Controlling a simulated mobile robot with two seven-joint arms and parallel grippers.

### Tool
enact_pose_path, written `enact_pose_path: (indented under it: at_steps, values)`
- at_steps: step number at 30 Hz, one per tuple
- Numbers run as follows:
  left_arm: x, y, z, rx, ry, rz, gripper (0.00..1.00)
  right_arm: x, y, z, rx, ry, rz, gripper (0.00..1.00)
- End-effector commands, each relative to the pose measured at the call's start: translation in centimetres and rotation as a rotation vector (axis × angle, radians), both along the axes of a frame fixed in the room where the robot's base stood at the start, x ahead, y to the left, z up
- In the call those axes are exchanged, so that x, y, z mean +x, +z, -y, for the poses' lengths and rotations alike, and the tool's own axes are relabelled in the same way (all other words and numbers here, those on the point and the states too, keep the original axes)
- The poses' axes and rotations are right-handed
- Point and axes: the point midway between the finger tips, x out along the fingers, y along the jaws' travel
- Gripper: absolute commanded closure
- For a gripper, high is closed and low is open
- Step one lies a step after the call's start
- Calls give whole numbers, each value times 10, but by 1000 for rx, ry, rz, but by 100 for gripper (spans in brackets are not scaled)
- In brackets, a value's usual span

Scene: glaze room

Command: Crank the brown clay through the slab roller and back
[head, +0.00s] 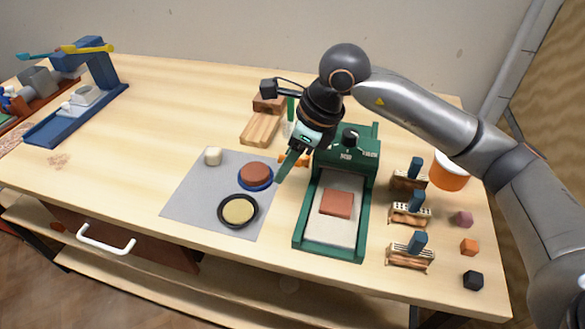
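The green slab roller (303,230) stands on the table right of centre. A flat reddish-brown clay slab (336,203) lies on its pale bed, on the near side of the roller housing (352,150). My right gripper (285,168) points down at the left side of the roller. Small orange parts (304,161) show on both sides of its teal finger, perhaps the crank handle. The gripper hides most of them, so I cannot tell whether it holds them. My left gripper is not in view.
Wooden stands with blue-handled tools (408,213), an orange-and-white pot (449,176) and small blocks (469,247) are at right.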

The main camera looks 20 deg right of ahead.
Motion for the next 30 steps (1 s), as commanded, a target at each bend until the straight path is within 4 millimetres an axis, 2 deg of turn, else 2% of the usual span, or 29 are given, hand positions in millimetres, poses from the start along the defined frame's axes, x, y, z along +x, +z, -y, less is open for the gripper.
enact_pose_path:
  at_steps: [2,17,30]
  values:
    - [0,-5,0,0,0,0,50,-4,-6,-2,-1,2,-1,60]
    - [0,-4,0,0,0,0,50,4,0,3,-1,0,1,60]
    - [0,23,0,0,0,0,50,4,42,2,1,1,1,60]
